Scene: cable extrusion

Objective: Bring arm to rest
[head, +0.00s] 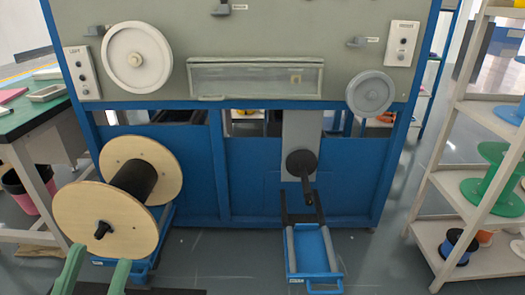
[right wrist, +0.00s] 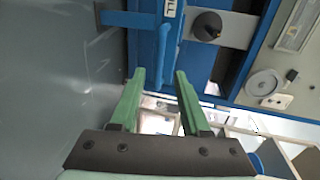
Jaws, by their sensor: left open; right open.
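My left gripper (head: 97,260) shows its green fingers at the bottom left of the head view. They are apart with nothing between them, in front of the wooden cable spool (head: 108,218) with a black core. My right gripper (right wrist: 160,73) is open and empty in the right wrist view, its green fingers spread. It is outside the head view. The blue and grey extrusion machine (head: 265,165) stands ahead. The black spindle hub (head: 301,163) on its front carries no spool and also shows in the right wrist view (right wrist: 207,26).
A blue floor cart (head: 313,255) stands below the hub. A green-topped table (head: 25,117) is at the left. A shelf rack (head: 462,165) with a green spool (head: 492,182) and a blue spool (head: 459,246) is at the right. The floor between cart and rack is clear.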

